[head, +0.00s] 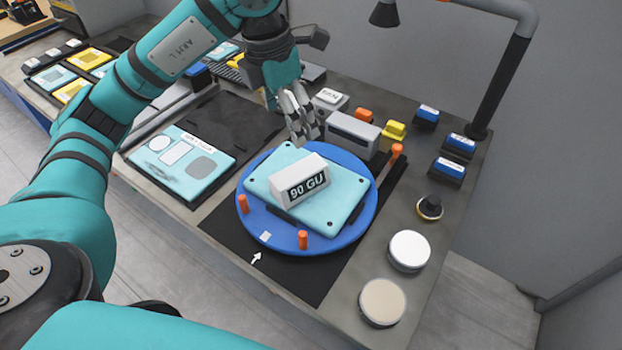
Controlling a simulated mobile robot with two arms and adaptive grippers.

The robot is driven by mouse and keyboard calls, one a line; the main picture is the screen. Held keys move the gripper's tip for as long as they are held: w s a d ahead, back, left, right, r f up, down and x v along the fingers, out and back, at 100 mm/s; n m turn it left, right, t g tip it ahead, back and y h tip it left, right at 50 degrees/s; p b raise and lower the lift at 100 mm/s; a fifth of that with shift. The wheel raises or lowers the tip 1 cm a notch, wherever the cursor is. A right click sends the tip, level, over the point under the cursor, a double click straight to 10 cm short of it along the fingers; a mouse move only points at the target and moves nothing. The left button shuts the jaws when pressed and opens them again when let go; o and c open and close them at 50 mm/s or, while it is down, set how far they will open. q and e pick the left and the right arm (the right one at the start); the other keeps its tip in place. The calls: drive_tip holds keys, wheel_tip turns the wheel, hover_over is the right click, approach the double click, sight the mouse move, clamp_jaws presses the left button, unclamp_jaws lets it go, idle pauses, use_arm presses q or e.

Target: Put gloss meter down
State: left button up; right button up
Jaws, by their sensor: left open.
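The gloss meter (291,189) is a small white box whose dark display reads "90 GU". It rests on a light teal plate (335,198), which lies on a round blue turntable (258,229). My left gripper (303,135) is open, just behind and above the meter. Its fingers look empty and apart from the meter, though the exact gap is hard to judge. My right gripper is not in view.
Orange pegs (303,240) stand on the turntable. A grey box (352,134) sits close behind it. A teal panel (183,163) lies to the left. Two round pads (409,250) and a dark knob (429,208) are on the right. A lamp post (502,85) rises at the back right.

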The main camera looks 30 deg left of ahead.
sight(299, 173)
use_arm(q)
drive_tip(key=f, duration=0.4)
drive_tip(key=w+f+p, duration=0.1)
drive_tip(key=f, duration=0.2)
drive_tip(key=f+p, duration=0.1)
drive_tip(key=f, duration=0.3)
drive_tip(key=shift+w+d+f, duration=0.2)
drive_tip(key=shift+d+f, duration=0.1)
drive_tip(key=shift+d, duration=0.05)
drive_tip(key=f, duration=0.1)
drive_tip(key=f+p, duration=0.1)
drive_tip(key=f, duration=0.1)
drive_tip(key=f+p, duration=0.1)
drive_tip(key=shift+s+d+f, duration=0.2)
drive_tip(key=shift+d+f, duration=0.15)
drive_tip(key=shift+w+f, duration=0.15)
drive_tip(key=shift+f, duration=0.25)
drive_tip(key=c, duration=1.7)
drive_tip(key=shift+r, duration=0.1)
drive_tip(key=shift+c, duration=0.2)
